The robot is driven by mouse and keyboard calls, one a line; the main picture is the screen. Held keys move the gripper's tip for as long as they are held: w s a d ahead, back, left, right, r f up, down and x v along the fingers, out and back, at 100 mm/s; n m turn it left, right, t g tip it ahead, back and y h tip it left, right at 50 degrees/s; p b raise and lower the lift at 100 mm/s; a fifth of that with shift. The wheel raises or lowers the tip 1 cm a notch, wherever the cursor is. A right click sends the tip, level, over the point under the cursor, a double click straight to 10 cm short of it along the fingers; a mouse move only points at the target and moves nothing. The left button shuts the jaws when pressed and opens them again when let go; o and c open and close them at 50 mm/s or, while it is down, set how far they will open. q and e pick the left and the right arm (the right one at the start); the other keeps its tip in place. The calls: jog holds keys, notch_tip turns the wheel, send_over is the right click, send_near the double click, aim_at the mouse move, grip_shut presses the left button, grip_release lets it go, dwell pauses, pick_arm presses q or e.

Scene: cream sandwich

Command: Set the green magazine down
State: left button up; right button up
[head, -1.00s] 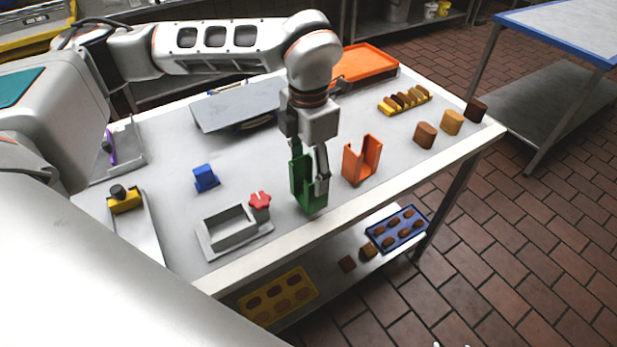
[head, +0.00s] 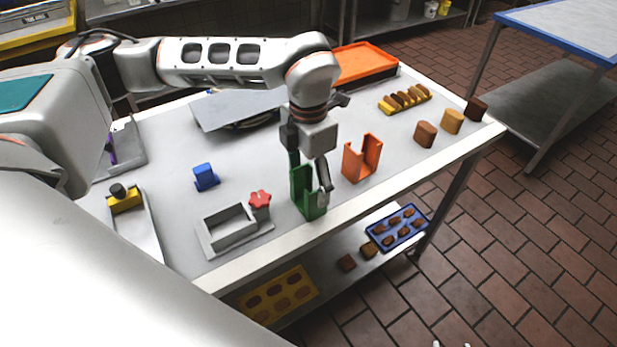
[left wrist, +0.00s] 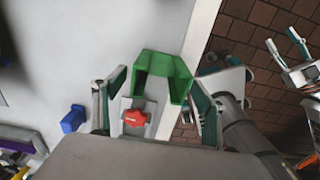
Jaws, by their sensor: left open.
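The green magazine (head: 307,198) stands upright on the table near its front edge, just left of the orange magazine (head: 362,158). It also shows in the left wrist view (left wrist: 163,66), beyond and between my spread fingers. My left gripper (head: 309,178) is open above the green magazine, with one finger in front of it in the head view. It also shows open in the left wrist view (left wrist: 158,100). My right gripper (left wrist: 287,48) shows at the right of the left wrist view, its fingers apart and nothing between them.
A grey tray (head: 210,240) with a red knob (head: 260,199) stands close left of the magazine. A blue block (head: 206,178) lies farther left. Brown and tan pieces (head: 425,134) stand at the right. The table's front edge (head: 340,213) is close to the magazine.

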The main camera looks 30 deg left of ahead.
pick_arm(q)
jog(key=shift+r, duration=0.2)
notch_tip(320, 180, up, 12)
jog(key=shift+b, duration=0.3)
jog(key=shift+f, duration=0.1)
dwell(0.4)
